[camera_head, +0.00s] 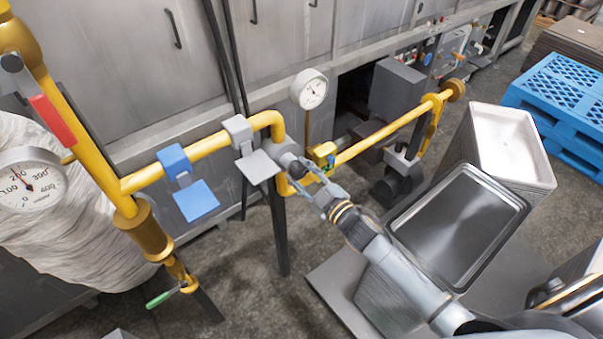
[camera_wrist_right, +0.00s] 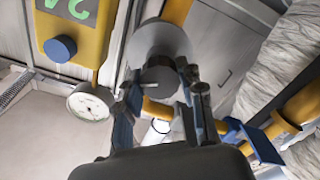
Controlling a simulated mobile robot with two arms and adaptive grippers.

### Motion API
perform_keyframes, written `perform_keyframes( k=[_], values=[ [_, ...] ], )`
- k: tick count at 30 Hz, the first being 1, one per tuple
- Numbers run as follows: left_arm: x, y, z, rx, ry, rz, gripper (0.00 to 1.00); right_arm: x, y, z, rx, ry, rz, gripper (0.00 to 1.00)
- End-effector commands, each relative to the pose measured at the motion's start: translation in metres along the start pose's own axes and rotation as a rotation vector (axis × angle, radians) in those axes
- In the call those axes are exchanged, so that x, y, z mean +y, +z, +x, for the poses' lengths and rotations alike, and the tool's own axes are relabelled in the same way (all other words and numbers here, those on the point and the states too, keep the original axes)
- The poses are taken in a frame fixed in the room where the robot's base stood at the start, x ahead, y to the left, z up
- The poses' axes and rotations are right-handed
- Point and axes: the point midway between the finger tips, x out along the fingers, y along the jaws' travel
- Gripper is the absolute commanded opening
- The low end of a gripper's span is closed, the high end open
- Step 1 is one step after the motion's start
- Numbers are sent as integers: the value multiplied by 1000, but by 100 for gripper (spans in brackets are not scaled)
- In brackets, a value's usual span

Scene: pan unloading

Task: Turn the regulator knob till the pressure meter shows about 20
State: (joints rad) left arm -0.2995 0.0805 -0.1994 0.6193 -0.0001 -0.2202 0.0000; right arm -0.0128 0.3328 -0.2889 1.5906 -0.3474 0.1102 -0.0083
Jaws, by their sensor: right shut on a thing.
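The grey round regulator (camera_head: 283,150) sits on the yellow pipe in the head view; it also shows in the right wrist view (camera_wrist_right: 160,42). Its dark grey knob (camera_wrist_right: 159,76) sticks out towards my right gripper (camera_head: 306,172), whose fingers are shut on either side of it. The fingers show around the knob in the wrist view (camera_wrist_right: 163,90). The white pressure meter (camera_head: 309,89) stands just above the regulator; it also shows at left in the wrist view (camera_wrist_right: 90,102). Its needle is too small to read surely. My left gripper is not in view.
A larger gauge (camera_head: 30,183) at far left, marked 100 to 400, points near 200. Blue (camera_head: 196,200) and grey (camera_head: 257,166) valve handles sit on the pipe left of the regulator. Dark trays (camera_head: 455,225) and a blue pallet (camera_head: 560,98) stand to the right.

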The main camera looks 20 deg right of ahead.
Motion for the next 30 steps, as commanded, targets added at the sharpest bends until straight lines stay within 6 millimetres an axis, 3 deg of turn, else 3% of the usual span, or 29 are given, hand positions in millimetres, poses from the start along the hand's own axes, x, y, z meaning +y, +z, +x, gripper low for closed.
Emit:
perform_keyframes(
  k=[10, 26, 27, 30],
  values=[
    [0, 0, 2, 0, 1, 1, 0, 0, 0, 0, 1, 0, -143, 7],
    [1, 0, 2, 1, 1, 1, 0, 0, 0, 0, 0, -1, -167, 7],
    [1, 0, 2, 1, 1, 2, 0, 0, 0, 0, 0, -1, -167, 42],
    [1, 0, 2, 1, 1, 1, 0, 0, 0, 0, 0, -1, -167, 61]
  ],
)
